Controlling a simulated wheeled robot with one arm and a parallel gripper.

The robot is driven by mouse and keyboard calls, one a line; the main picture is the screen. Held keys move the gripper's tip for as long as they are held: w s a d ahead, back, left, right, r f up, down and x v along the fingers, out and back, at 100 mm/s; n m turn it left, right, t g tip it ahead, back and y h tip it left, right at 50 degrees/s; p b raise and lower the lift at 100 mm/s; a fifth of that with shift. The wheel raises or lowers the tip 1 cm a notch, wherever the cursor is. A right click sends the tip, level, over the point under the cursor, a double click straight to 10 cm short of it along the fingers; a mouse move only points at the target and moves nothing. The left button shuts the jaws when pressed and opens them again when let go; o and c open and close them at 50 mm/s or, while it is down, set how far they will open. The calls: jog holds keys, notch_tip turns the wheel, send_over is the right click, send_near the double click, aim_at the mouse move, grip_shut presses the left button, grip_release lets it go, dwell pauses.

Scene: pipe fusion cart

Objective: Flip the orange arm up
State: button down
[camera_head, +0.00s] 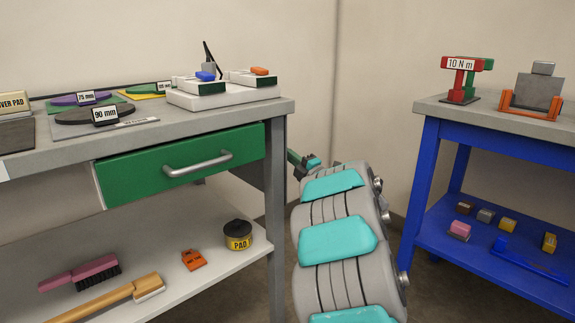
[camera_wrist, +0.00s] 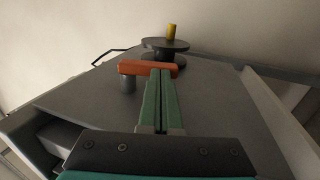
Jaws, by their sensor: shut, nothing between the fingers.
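In the wrist view the orange arm (camera_wrist: 137,67) is a short flat bar lying level across the picture above a dark grey surface. A short dark post (camera_wrist: 127,84) stands at or under its left end. My gripper (camera_wrist: 161,72) is shut and empty, its two long green fingers side by side. The fingertips reach the right half of the orange arm in the picture; I cannot tell whether they touch it. In the head view only a small part of my gripper (camera_head: 295,158) shows, beside the left bench; I cannot make out the orange arm there.
Behind the orange arm stands a dark spool-like part (camera_wrist: 165,55) with a yellow knob (camera_wrist: 171,29). A pale raised edge (camera_wrist: 275,115) runs along the right. In the head view a grey bench (camera_head: 278,215) with a green drawer (camera_head: 135,180) is left and a blue bench (camera_head: 425,190) right.

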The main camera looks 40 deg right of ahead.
jog(key=shift+w+f+b, duration=0.3)
jog(key=shift+w+b, duration=0.4)
jog(key=shift+b, duration=0.1)
jog(key=shift+w, duration=0.15)
jog(key=shift+a, duration=0.1)
